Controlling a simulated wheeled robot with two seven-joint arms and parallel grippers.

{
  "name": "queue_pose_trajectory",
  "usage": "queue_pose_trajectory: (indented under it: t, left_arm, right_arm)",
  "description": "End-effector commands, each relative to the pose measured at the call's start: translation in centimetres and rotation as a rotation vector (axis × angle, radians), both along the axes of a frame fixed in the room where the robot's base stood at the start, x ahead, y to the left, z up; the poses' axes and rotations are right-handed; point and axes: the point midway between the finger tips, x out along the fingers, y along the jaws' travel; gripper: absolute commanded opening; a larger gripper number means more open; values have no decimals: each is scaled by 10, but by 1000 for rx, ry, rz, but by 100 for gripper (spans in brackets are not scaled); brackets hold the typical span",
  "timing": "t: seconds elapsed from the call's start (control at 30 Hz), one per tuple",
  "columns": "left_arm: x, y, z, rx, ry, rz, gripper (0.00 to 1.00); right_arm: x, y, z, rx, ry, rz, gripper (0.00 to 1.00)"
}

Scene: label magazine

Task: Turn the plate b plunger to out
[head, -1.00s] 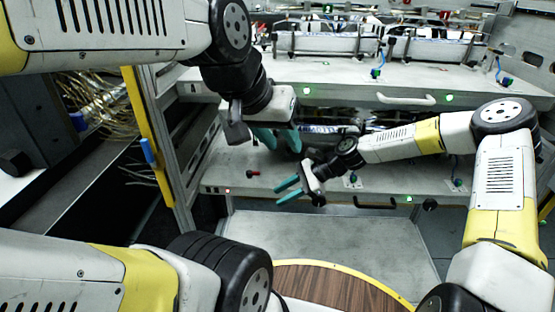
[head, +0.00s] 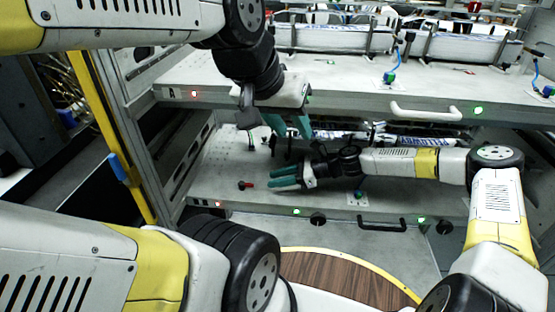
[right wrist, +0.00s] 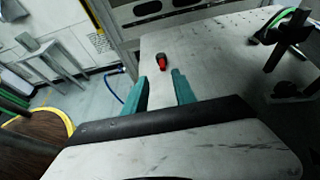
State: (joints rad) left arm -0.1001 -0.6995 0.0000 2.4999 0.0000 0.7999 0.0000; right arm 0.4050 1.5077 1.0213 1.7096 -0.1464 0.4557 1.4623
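The plunger, a small red and black knob (head: 245,185), is at the left of the lower plate (head: 225,193); it also shows in the right wrist view (right wrist: 161,62). My right gripper (head: 274,178) is over the lower plate, just right of the plunger and apart from it. In the right wrist view its two teal fingers (right wrist: 160,84) are spread, with the plunger beyond the gap between them. My left gripper (head: 291,128) hangs in front of the upper plate's front edge, fingers apart and empty. I see no label on the lower plate.
The upper plate (head: 350,85), marked A, overhangs the lower one and has a white handle (head: 424,112). The lower plate's front has a black handle (head: 381,225) and small lamps. A dark upright post (right wrist: 278,50) stands right of the plunger.

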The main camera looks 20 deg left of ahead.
Motion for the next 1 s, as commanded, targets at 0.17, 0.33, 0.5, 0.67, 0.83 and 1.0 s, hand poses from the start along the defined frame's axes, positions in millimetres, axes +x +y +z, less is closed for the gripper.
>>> queue_pose_trajectory:
  t: [0.17, 0.33, 0.5, 0.67, 0.83, 1.0]
  left_arm:
    - [0, 0, 0, 0, 0, 0, 36]
    - [0, 0, 0, 0, 0, 0, 36]
    - [0, 0, 0, 0, 0, 0, 36]
    - [0, 0, 0, 0, 0, 0, 36]
    - [0, 0, 0, 0, 0, 0, 36]
    - [0, 0, 0, 0, 0, 0, 36]
  right_arm:
    - [-4, 13, -5, 2, 3, 0, 33]
    - [-10, 39, -16, 2, 3, 1, 33]
    - [-15, 60, -25, 2, 2, 1, 33]
    - [-17, 69, -29, 1, 2, -1, 33]
    - [-17, 71, -30, 1, 2, -1, 33]
    - [-17, 70, -30, 1, 2, -1, 19]
